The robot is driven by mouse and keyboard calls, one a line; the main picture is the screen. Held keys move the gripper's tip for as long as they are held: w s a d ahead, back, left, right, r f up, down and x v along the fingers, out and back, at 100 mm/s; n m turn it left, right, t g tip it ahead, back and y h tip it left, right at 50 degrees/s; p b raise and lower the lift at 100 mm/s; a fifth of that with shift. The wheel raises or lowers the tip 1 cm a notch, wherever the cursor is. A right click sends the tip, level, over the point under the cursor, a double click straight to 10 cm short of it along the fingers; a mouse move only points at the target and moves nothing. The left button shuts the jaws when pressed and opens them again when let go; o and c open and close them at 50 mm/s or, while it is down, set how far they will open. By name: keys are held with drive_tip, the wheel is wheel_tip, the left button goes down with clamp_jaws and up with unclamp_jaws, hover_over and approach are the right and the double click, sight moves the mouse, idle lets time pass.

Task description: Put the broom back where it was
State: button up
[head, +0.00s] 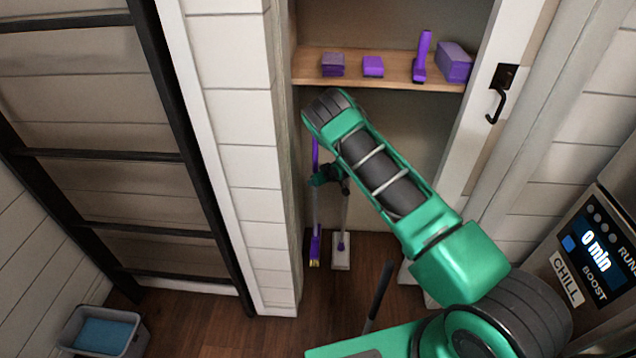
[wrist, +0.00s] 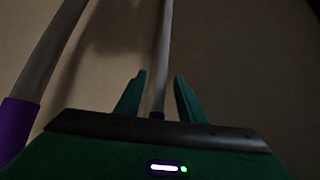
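The broom (head: 315,246), with a purple and grey pole and yellow bristles, stands nearly upright in the closet at the left. Beside it stands a mop-like tool (head: 341,255) with a grey pole and a flat white head. My gripper (head: 326,176) is at the poles, partly hidden by my arm. In the wrist view, my gripper (wrist: 159,74) has its fingers apart, with a thin grey pole (wrist: 164,45) showing between them and gaps on both sides. A second pole (wrist: 52,52) with a purple section is at the left. I cannot tell which pole is the broom's.
A closet shelf (head: 395,82) above holds several purple items. The closet's white left wall and right door frame (head: 470,130) bound the opening. A dark ladder (head: 180,160) and a grey bin (head: 103,333) are at the left. A dark stick (head: 378,296) rises before the closet.

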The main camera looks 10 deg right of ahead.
drive_tip(key=v, duration=1.2)
drive_tip(key=shift+r, duration=0.15)
drive_tip(key=s+d+r+m+g+h, duration=0.1)
drive_tip(key=s+d+r, duration=0.25)
drive_tip(key=r, duration=0.35)
drive_tip(key=s+d+r+m+g+h, duration=0.1)
drive_tip(key=s+d+r, duration=0.2)
drive_tip(key=d+r, duration=0.3)
drive_tip(key=s+d+r+m+g, duration=0.1)
drive_tip(key=s+d+r+m, duration=0.15)
drive_tip(key=s+r, duration=0.4)
drive_tip(key=s+d+r+m+g, duration=0.1)
drive_tip(key=s+d+r, duration=0.2)
drive_tip(key=s+r, duration=0.35)
drive_tip(key=s+r+m+g, duration=0.1)
drive_tip(key=s+r, duration=0.2)
drive_tip(key=s, duration=0.9)
drive_tip(key=s+r+m+g, duration=0.1)
drive_tip(key=s+r+m, duration=0.1)
drive_tip(key=s, duration=1)
drive_tip(key=s+r+m+g, duration=0.1)
drive_tip(key=s+r, duration=0.3)
drive_tip(key=s, duration=0.8)
drive_tip(key=shift+s+r+g, duration=0.25)
drive_tip(key=shift+r+g, duration=0.1)
drive_tip(key=shift+g, duration=0.15)
